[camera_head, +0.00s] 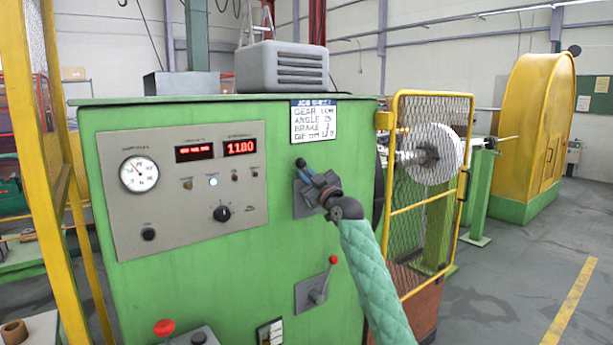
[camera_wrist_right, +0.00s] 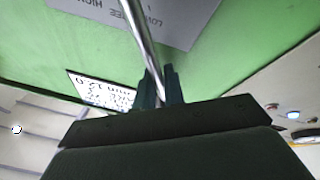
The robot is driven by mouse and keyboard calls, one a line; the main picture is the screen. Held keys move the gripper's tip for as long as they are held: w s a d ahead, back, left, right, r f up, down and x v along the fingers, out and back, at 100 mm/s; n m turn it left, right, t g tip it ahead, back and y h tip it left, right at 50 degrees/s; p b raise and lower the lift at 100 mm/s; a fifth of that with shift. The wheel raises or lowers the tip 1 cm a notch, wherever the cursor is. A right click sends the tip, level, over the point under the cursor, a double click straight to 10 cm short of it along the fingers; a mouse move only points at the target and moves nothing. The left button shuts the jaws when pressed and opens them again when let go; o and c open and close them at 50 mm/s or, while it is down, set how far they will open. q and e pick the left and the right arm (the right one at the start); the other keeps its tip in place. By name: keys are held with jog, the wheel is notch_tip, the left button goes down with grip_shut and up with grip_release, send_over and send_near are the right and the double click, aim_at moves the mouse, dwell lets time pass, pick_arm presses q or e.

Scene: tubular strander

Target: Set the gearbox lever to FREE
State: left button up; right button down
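The gearbox lever (camera_head: 301,164) has a dark knob and stands out from a grey plate (camera_head: 301,204) on the green cabinet front. In the right wrist view its bare metal rod (camera_wrist_right: 138,35) runs down between my right gripper's dark fingers (camera_wrist_right: 160,87), which close around it from both sides. The plate (camera_wrist_right: 185,12) carries lettering upside down there; LOW and HIGH are partly readable, and the rod crosses it. In the head view my right gripper (camera_head: 316,182) is at the lever, just below the knob, and hides its lower part. My left gripper is not in view.
A second lever with a red knob (camera_head: 333,260) sits lower on the cabinet. A gauge panel (camera_head: 190,219) is at left, a job sheet (camera_head: 313,121) above the gearbox lever. A yellow mesh guard (camera_head: 410,243) stands close to the right of my forearm; open floor lies beyond.

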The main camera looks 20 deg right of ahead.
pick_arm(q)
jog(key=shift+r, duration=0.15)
